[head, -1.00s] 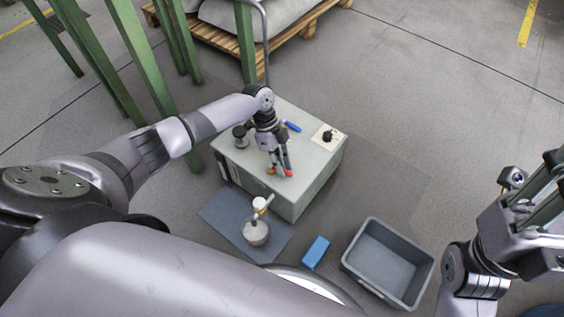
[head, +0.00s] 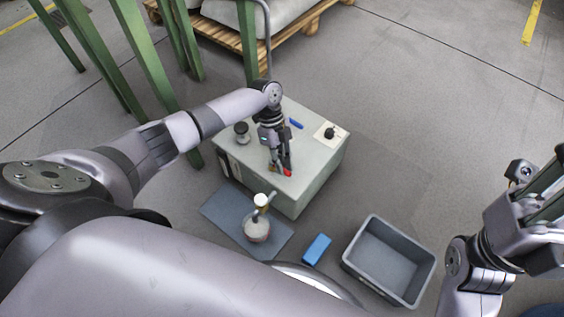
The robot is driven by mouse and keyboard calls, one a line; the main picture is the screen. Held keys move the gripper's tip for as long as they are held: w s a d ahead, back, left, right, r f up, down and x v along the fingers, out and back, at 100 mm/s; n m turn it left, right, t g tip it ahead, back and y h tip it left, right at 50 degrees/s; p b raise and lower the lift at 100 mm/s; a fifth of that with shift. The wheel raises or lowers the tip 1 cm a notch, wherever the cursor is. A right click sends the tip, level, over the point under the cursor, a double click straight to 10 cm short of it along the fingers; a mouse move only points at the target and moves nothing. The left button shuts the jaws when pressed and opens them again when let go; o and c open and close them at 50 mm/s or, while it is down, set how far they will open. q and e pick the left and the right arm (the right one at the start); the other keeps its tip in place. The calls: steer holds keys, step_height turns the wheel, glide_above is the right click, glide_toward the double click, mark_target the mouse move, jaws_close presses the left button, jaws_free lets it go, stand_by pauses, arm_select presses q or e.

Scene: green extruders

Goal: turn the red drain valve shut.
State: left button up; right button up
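The red drain valve handle (head: 288,172) shows as a small red piece at the front edge of the grey cabinet's top (head: 318,158), with a brassy bit beside it. My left gripper (head: 282,168) points down at the valve, its fingertips at the red handle and partly covering it. I cannot tell whether the fingers are closed on the handle. The handle's exact angle is hidden. My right gripper (head: 552,192) is at the right edge, far from the valve, partly cut off, its fingers apart and empty.
A dark knob (head: 241,130), a blue tool (head: 296,123) and a black switch on a pale plate (head: 340,138) are on the cabinet. Below are a mat (head: 221,206) with a round vessel (head: 257,230), a blue block (head: 316,249) and a grey bin (head: 350,262). Green posts stand behind.

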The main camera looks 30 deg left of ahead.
arm_select(q)
steer(key=o, duration=0.4)
steer(key=shift+o, duration=0.2)
steer(key=v, duration=1.2)
